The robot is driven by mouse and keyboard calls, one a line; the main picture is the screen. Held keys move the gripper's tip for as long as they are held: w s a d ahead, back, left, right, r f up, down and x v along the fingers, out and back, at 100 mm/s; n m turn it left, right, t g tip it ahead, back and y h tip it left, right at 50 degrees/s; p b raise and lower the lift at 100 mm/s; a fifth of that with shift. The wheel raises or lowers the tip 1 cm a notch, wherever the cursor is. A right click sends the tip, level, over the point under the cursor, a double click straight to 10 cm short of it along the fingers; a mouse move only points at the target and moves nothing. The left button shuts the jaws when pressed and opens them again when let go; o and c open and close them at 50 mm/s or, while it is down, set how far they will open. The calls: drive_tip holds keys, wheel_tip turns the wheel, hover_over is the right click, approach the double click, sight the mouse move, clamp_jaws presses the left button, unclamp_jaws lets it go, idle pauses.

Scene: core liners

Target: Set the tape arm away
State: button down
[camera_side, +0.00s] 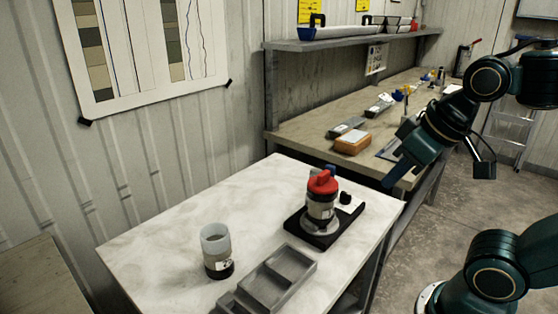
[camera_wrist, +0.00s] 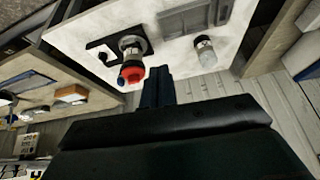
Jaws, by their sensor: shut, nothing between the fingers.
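A red cap (camera_side: 322,182) sits on a clear, labelled cylinder (camera_side: 321,205) that stands upright in a black base (camera_side: 328,238) on the white table. A blue part (camera_side: 330,169) shows behind the red cap, and a small black knob (camera_side: 346,197) rises from the base. I cannot tell which of these parts is the tape arm. The red cap also shows in the wrist view (camera_wrist: 133,75). My gripper (camera_side: 389,181) is shut and empty, up and to the right of the cap, apart from it. Its fingers (camera_wrist: 157,88) show in the wrist view.
A translucent cup with dark contents (camera_side: 217,255) and a grey compartment tray (camera_side: 271,279) stand on the marble-like table (camera_side: 180,205). Behind is a workbench (camera_side: 315,125) with an orange block (camera_side: 353,143) and tools, under a shelf (camera_side: 350,39). The table's back left is clear.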

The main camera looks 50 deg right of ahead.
drive_tip(key=w+d+f+m+g+h, duration=0.1)
drive_tip(key=w+d+m+g+h, duration=0.1)
drive_tip(key=w+d+m, duration=0.4)
drive_tip(key=w+d+f+m+g+h, duration=0.2)
drive_tip(key=w+d+m, duration=0.5)
drive_tip(key=w, duration=0.9)
drive_tip(key=shift+w+f+m+g, duration=0.3)
drive_tip(key=shift+m+g, duration=0.2)
drive_tip(key=shift+m, duration=1.1)
drive_tip(key=shift+s+f, duration=0.1)
drive_tip(key=shift+f, duration=0.05)
drive_tip(key=shift+x, duration=4.85)
